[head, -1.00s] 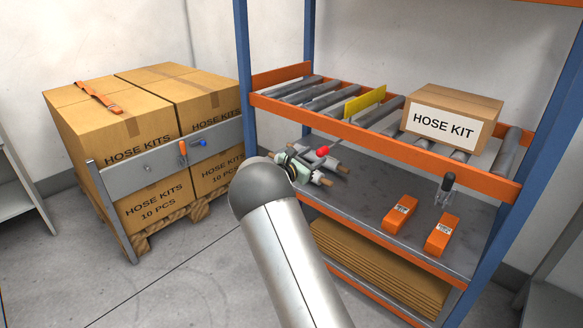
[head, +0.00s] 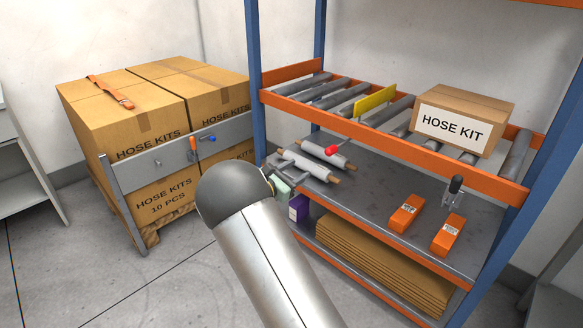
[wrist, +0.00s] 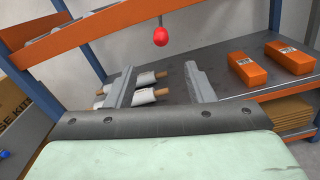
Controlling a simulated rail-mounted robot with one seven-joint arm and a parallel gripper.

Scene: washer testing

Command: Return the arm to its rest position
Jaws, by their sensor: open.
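My arm reaches up from the bottom of the head view, its rounded grey joint in front of the rack's left side. My gripper (wrist: 158,84) shows in the wrist view with its two grey fingers apart and nothing held between them. In the head view my gripper (head: 284,172) is partly hidden behind the arm joint, near the left end of the rack's grey middle shelf (head: 375,190). White rolls with brown ends (head: 305,165) lie on that shelf beyond the fingers; they also show in the wrist view (wrist: 145,92).
Above is a roller shelf with a HOSE KIT box (head: 462,118), a yellow plate (head: 374,101) and a red knob (head: 331,150). Two orange boxes (head: 407,213) lie at the middle shelf's right. Stacked cartons (head: 130,125) stand left behind a grey barrier (head: 180,143). Floor at left is clear.

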